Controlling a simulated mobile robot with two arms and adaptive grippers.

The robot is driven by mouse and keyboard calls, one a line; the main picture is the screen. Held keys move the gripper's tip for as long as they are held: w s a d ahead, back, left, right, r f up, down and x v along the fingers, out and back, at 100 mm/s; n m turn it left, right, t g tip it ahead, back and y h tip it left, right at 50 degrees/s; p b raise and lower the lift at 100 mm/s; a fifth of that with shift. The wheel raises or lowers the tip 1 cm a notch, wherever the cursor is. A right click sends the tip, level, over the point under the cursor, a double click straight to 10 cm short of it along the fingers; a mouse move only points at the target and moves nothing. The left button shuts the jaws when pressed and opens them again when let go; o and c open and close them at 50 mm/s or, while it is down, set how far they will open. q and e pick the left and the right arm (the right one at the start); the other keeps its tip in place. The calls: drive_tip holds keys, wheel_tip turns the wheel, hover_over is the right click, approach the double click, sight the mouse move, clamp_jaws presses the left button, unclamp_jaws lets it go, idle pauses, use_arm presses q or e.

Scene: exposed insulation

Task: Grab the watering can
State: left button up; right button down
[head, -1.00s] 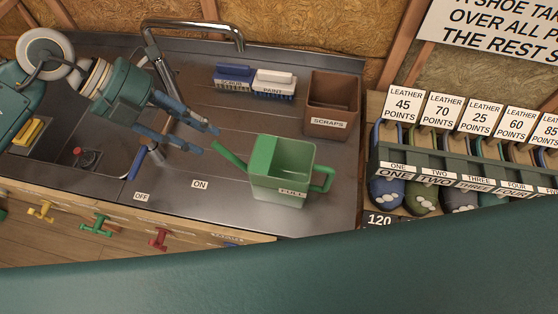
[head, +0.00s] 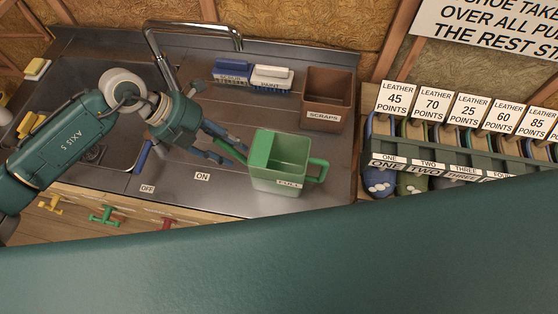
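The green watering can (head: 293,165) stands upright on the metal counter, right of centre in the head view. My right gripper is not in view.
A brown scraps bin (head: 328,97) and two brushes, blue (head: 231,67) and white (head: 271,74), stand behind the can. Shoes sit in a labelled rack (head: 440,160) at right. A large teal part of mine covers the bottom.

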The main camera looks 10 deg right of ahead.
use_arm(q)
clamp_jaws()
drive_tip(key=shift+r, duration=0.1)
